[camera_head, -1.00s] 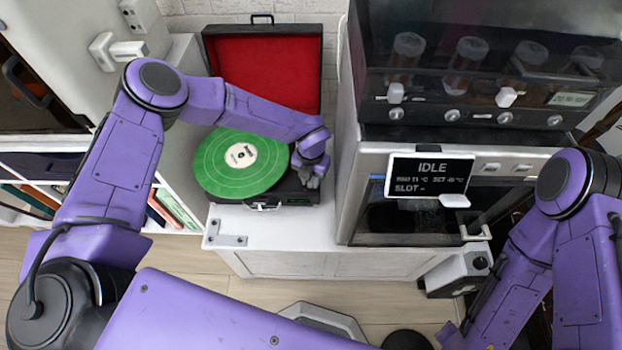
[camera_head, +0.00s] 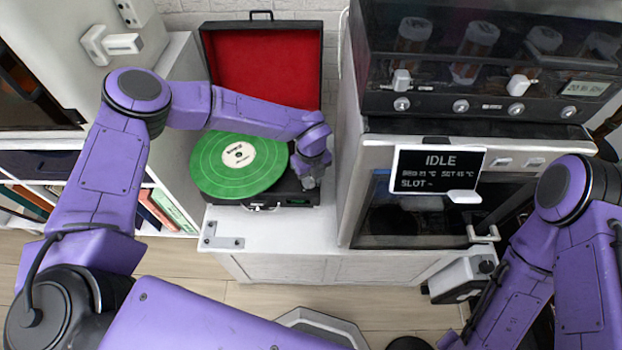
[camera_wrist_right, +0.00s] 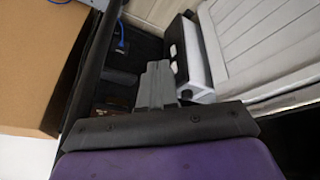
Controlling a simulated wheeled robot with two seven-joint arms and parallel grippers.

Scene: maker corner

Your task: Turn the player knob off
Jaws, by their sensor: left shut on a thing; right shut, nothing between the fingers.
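The record player is an open black case with a red-lined lid (camera_head: 262,70) and a green record (camera_head: 238,165) on it, on a white cabinet. My left gripper (camera_head: 308,182) points down at the front right corner of the player's deck (camera_head: 300,198). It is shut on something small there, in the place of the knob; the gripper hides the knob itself. My right gripper (camera_wrist_right: 155,85) shows in the right wrist view, shut and empty, away from the player. In the head view my right arm hangs at the far right and its gripper is not seen.
Right of the player stands a tall machine with a screen reading IDLE (camera_head: 438,170), a glass door and a row of silver knobs. A metal bracket (camera_head: 222,242) lies on the cabinet's front left corner. A cardboard box (camera_wrist_right: 40,65) is beside my right gripper.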

